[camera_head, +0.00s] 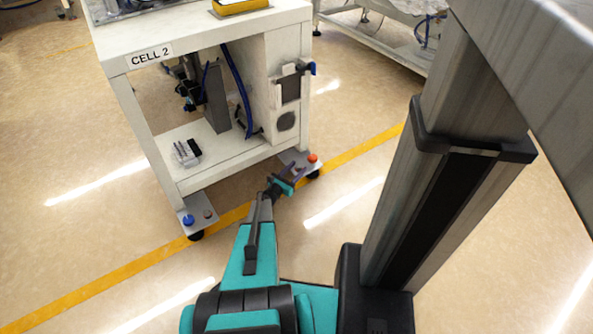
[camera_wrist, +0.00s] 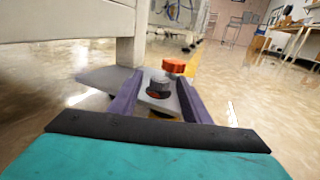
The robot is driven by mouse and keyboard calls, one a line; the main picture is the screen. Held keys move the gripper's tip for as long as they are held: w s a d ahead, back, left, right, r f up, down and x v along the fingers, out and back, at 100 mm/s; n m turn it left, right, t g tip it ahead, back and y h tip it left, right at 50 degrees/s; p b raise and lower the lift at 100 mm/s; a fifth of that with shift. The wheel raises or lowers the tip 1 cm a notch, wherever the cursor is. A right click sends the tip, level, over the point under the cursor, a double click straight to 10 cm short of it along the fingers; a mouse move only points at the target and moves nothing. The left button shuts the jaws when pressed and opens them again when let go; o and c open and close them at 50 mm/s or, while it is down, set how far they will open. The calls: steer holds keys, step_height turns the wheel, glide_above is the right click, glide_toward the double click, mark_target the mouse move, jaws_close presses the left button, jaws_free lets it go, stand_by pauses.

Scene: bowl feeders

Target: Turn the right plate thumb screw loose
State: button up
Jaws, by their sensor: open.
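The right plate (camera_head: 315,168) juts from the foot of the CELL 2 bench and carries an orange-red knob (camera_head: 312,158). In the wrist view the plate (camera_wrist: 160,110) shows between my fingers, with a grey, dark-based thumb screw (camera_wrist: 158,87) standing on it. The orange-red knob (camera_wrist: 174,66) is just behind the screw. My gripper (camera_head: 294,171) is open, low at the plate. In the wrist view my gripper's purple fingers (camera_wrist: 160,80) lie on either side of the screw, which looks ungripped. In the head view the fingers largely hide the screw.
The bench leg (camera_wrist: 130,40) rises close to my left finger. The left plate (camera_head: 198,215) carries a blue knob (camera_head: 188,219) and a small screw. Grey parts (camera_head: 186,152) lie on the bench's lower shelf (camera_head: 215,150). Floor right of the plate is clear.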

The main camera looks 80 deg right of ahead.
steer(key=c, duration=1)
steer(key=shift+c, duration=0.2)
steer(key=shift+s+n+t+h+b, duration=0.15)
steer(key=shift+n+t+h+b, duration=0.2)
steer(key=shift+t+b, duration=0.25)
steer(key=shift+n+t, duration=0.45)
steer(key=shift+t, duration=0.15)
steer(key=o, duration=1)
steer(key=shift+o, duration=0.2)
steer(key=shift+a, duration=0.2)
